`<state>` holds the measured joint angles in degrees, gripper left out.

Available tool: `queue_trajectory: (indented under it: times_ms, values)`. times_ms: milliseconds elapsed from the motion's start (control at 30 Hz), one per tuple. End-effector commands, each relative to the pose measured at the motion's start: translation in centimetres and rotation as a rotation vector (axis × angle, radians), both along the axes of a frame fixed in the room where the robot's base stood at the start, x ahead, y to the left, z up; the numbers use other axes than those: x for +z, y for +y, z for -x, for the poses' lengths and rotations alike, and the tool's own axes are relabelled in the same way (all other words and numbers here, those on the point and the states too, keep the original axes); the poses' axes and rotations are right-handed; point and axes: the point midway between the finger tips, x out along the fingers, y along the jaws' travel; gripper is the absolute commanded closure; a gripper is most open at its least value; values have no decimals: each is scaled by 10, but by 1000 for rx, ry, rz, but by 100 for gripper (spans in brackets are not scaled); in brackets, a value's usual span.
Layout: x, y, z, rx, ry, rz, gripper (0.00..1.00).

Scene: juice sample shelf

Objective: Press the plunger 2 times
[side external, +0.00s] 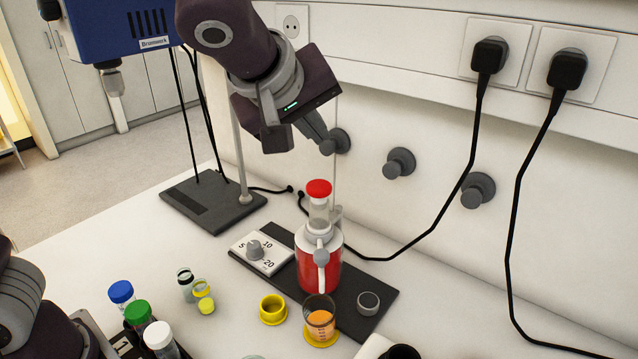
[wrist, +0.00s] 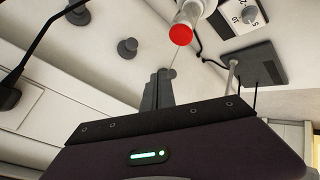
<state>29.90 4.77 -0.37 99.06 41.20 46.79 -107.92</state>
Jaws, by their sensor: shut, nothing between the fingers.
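The plunger (side external: 319,188) has a red cap and a clear barrel and stands upright on top of a red dispenser bottle (side external: 309,273) with a white collar. The red cap also shows in the wrist view (wrist: 181,34), beyond the fingertips. My gripper (side external: 327,146) is above the plunger, tilted, with its fingers pointing down and right. A clear gap lies between the fingertips and the cap. The fingers are together and empty; they show in the wrist view (wrist: 164,74) too.
A dial plate (side external: 262,252) stands left of the bottle on a dark base (side external: 368,318). In front are a cup of orange liquid (side external: 320,321) and a yellow ring (side external: 272,309). Capped vials (side external: 138,313) stand left. Black cables (side external: 424,232) run behind; wall knobs (side external: 399,163) stick out.

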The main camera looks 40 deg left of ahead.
Motion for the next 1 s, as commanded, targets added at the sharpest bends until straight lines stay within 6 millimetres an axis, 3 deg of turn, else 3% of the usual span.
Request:
queue_trajectory:
  times_ms: [200,400,1000]
  values:
    - [-32,-1,0,-2,3,-2,100]
    - [-50,0,0,-1,0,-1,100]
    - [-54,0,0,-1,0,1,100]
